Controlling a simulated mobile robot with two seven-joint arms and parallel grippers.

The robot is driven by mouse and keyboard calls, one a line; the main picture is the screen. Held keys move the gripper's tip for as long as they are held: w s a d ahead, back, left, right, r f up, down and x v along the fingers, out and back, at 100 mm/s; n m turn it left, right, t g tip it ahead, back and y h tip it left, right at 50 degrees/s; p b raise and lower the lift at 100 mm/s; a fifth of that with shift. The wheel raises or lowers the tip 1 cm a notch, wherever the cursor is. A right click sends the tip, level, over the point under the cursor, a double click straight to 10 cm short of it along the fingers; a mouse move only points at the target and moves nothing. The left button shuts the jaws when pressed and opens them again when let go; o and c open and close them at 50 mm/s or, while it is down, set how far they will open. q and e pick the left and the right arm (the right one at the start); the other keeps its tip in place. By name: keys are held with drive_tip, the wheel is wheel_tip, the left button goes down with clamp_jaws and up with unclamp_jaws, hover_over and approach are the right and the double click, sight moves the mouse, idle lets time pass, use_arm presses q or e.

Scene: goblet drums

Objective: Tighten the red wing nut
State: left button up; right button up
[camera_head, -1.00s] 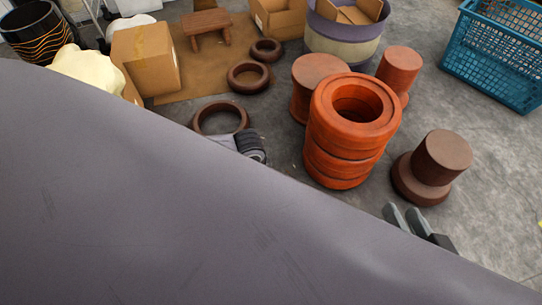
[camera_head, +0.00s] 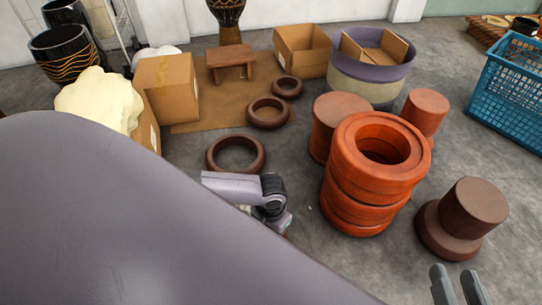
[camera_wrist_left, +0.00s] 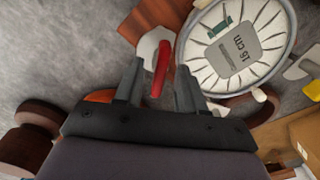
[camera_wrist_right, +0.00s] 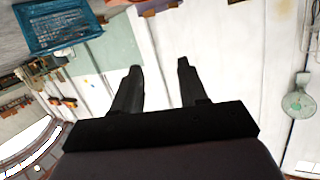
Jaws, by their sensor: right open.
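In the left wrist view a narrow red piece (camera_wrist_left: 161,68), which looks like the red wing nut, stands near the fingertips of my left gripper (camera_wrist_left: 157,75). The two fingers are apart on either side of it, with gaps visible. A whitish angular piece (camera_wrist_left: 152,42) lies behind it. In the head view my large arm link hides the work area and most of the left gripper. My right gripper (camera_head: 457,275) is open and empty at the lower right, away from the nut.
Stacked orange rings (camera_head: 375,180) and a brown stepped block (camera_head: 462,215) stand on the floor near my right gripper. Brown rings (camera_head: 235,168) lie beyond my arm. A cardboard box (camera_head: 166,88), a purple-rimmed tub (camera_head: 362,85) and a blue crate (camera_head: 505,100) stand farther back.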

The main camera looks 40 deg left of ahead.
use_arm(q)
clamp_jaws()
